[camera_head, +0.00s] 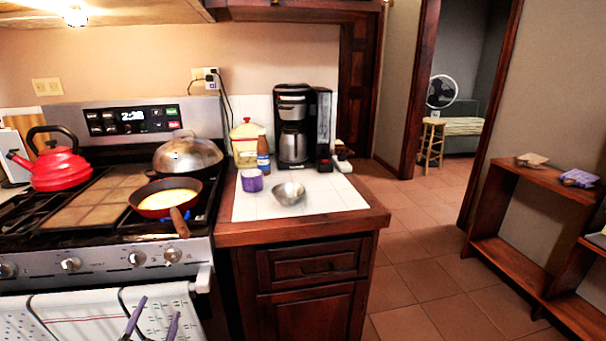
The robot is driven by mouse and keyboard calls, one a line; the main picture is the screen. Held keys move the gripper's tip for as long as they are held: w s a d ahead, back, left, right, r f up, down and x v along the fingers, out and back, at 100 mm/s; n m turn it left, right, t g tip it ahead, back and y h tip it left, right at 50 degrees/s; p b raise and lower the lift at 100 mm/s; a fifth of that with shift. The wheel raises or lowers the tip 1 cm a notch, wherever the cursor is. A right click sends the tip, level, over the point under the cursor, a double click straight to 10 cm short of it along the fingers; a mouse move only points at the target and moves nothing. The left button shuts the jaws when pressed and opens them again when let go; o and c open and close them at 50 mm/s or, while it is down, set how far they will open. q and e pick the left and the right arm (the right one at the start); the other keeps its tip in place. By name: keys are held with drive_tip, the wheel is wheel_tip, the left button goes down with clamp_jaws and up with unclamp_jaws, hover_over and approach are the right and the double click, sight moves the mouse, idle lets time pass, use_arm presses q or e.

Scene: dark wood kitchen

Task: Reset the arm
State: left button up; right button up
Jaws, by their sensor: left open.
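My left gripper (159,307) shows at the bottom edge of the head view, left of the middle. Its two fingers point up and stand apart, with nothing between them. It is in front of the stove's oven door, where a patterned white towel (75,315) hangs behind it. The rest of my left arm is below the picture. My right gripper is not in view.
The stove (115,257) holds a red kettle (60,168), a lidded pan (188,155) and a skillet (165,196) with yellow contents. The counter holds a coffee maker (294,130), a metal bowl (289,193) and a purple cup (252,181). Tiled floor (425,268) is clear to the right, before a wooden shelf (530,180).

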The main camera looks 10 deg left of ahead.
use_arm(q)
drive_tip(key=s+d+f+g+h+p, duration=0.1)
drive_tip(key=s+d+f+g, duration=0.15)
drive_tip(key=f, duration=0.65)
drive_tip(key=s+d+f+n+g+h+p, duration=0.15)
drive_tip(key=d+f, duration=0.25)
drive_tip(key=f, duration=0.5)
drive_tip(key=s+d+f+g+h+p, duration=0.1)
drive_tip(key=d+f+g+h, duration=0.15)
drive_tip(key=f, duration=0.55)
drive_tip(key=s+d+f+g+p, duration=0.1)
drive_tip(key=s+d+f+g, duration=0.35)
drive_tip(key=s+f, duration=0.7)
drive_tip(key=s+f+g, duration=0.2)
drive_tip(key=s, duration=0.6)
drive_tip(key=s+a+f+g+p, duration=0.1)
drive_tip(key=s+f+g, duration=0.1)
drive_tip(key=s, duration=0.6)
drive_tip(key=shift+a+f+n+g, duration=0.2)
drive_tip(key=shift+f+n+g, duration=0.2)
drive_tip(key=shift+f+n, duration=0.1)
